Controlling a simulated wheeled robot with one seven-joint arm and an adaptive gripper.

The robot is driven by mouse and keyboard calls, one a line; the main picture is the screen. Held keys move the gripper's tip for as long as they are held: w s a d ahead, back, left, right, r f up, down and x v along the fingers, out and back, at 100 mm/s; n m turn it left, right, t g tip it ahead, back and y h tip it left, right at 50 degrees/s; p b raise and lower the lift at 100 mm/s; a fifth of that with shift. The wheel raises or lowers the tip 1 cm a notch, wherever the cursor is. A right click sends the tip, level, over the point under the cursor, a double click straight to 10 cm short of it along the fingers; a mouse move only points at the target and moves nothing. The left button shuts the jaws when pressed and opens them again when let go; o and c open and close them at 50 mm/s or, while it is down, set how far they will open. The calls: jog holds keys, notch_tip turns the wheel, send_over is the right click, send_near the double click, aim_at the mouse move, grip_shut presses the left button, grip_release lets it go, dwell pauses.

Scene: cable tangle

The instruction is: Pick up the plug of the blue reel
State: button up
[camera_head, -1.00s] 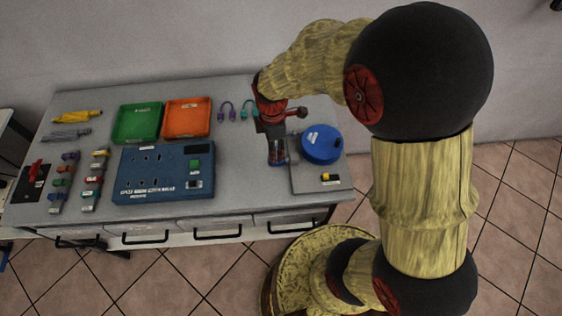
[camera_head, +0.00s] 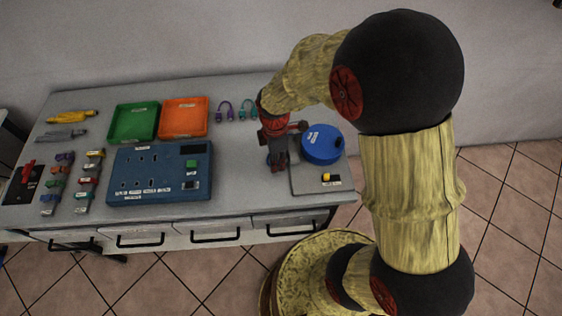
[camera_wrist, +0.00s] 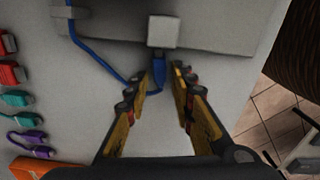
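The blue reel (camera_head: 320,147) sits on a grey board at the right of the table in the head view. In the wrist view its blue plug (camera_wrist: 159,74) lies between my fingertips, next to a pale block. A blue cable (camera_wrist: 98,58) runs from the upper left and curves to the plug's near end. My gripper (camera_wrist: 162,76) is open, with one finger on each side of the plug; I cannot tell if either touches it. In the head view my gripper (camera_head: 278,163) is low, left of the reel, and hides the plug.
A blue socket panel (camera_head: 160,190), a green tray (camera_head: 134,122) and an orange tray (camera_head: 183,117) lie to the left. A small black and yellow part (camera_head: 331,178) is on the board (camera_head: 308,184) below the reel. Table between panel and gripper is clear.

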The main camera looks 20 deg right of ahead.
grip_shut()
jog(key=shift+r, duration=0.65)
notch_tip(320, 180, up, 2)
jog(key=shift+r+p, duration=0.2)
jog(key=shift+p, duration=0.5)
jog(key=s+d+r+p, duration=0.2)
jog(key=s+r, duration=0.2)
jog(key=s, duration=0.2)
jog(key=s+d+r+p, duration=0.2)
jog(key=s+r+p, duration=0.1)
jog(key=s+r, duration=0.2)
jog(key=shift+s+d+r, duration=0.15)
jog(key=shift+s+d, duration=0.1)
jog(key=shift+s, duration=0.9)
